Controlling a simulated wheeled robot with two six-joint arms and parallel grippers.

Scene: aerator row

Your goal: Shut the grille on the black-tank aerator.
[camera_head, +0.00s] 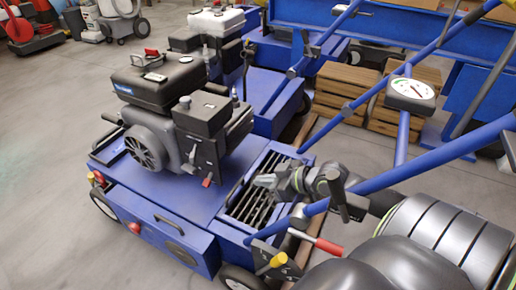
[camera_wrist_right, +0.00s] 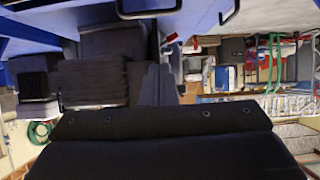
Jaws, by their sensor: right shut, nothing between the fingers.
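The black-tank aerator is the near blue machine (camera_head: 165,190) in the head view, with a black tank (camera_head: 155,82) on top of its engine. Its slatted grille (camera_head: 240,205) lies at the right end of the blue deck, beside the engine. Whether the slats are open or shut is hard to tell. My right gripper (camera_head: 264,181) is shut and empty, above the grille's right part and hiding some of it. Contact cannot be told. In the wrist view the grey fingers (camera_wrist_right: 158,84) show before dark, unclear surfaces. My left gripper is not in view.
A blue handle bar (camera_head: 400,172) with a round gauge (camera_head: 411,90) passes close to my right arm. A red-gripped lever (camera_head: 328,246) stands below the gripper. A white-tank aerator (camera_head: 217,22) and wooden crates (camera_head: 345,82) are behind.

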